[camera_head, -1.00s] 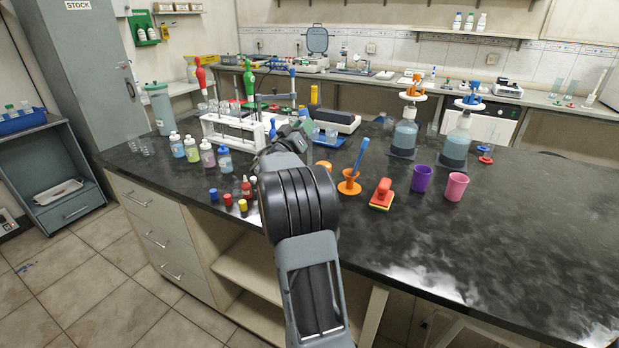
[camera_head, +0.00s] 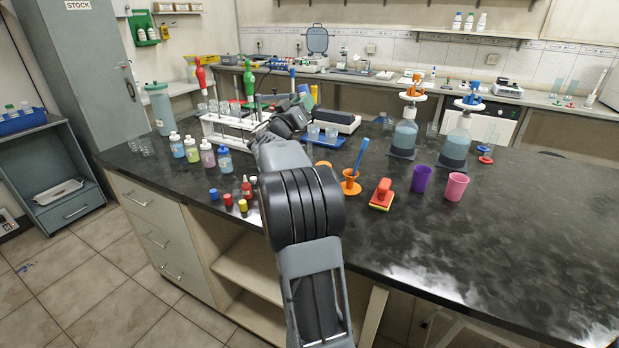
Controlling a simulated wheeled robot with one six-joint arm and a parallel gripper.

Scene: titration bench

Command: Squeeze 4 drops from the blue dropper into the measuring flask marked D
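My arm reaches forward over the black bench, and my gripper (camera_head: 301,100) is beyond the wrist, beside the right end of the white rack (camera_head: 226,137). The fingers are small and partly hidden, so I cannot tell whether they are open or hold anything. Upright dropper-like pieces with a red bulb (camera_head: 200,74), a green bulb (camera_head: 249,80) and a blue top (camera_head: 292,72) show behind and above the rack. I cannot tell for sure which is the blue dropper. Small clear glass vessels (camera_head: 331,132) stand on a blue tray (camera_head: 326,141). No letter D is readable.
Several capped bottles (camera_head: 207,155) stand left of my arm, with small coloured caps (camera_head: 228,200) in front. An orange holder (camera_head: 350,187), a red sponge-like block (camera_head: 382,194), purple (camera_head: 421,178) and pink (camera_head: 456,186) cups stand right. The bench's right front is clear.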

